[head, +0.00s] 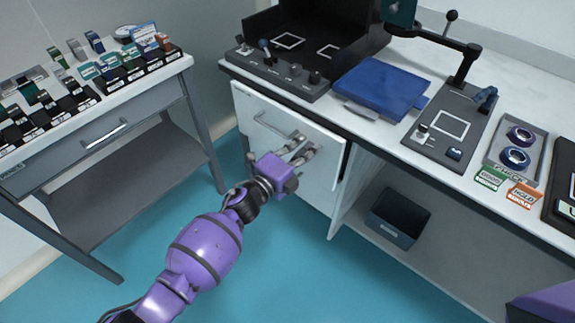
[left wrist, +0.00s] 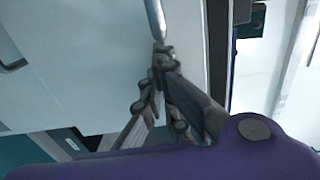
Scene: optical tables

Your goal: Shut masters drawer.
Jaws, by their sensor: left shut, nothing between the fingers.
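A white drawer front (head: 262,105) with a bar handle (head: 277,126) is under the right bench. It seems to stand slightly out from the cabinet, but the gap is hard to judge. My left gripper (head: 302,149) is shut and empty in front of the right part of this front, by the right end of the handle. In the left wrist view the closed fingertips (left wrist: 162,50) are by the end of a silver bar (left wrist: 156,20), before the pale panel (left wrist: 85,75). Contact cannot be told. No readable label shows on this front. My right gripper is out of view.
The left table has a grey drawer with a handle (head: 105,134) and many small boxes on top. The bench holds a blue flat case (head: 382,88), a control strip (head: 275,73) and a tray with rings (head: 516,150). A dark bin (head: 398,218) stands on the shelf. Teal floor is clear between.

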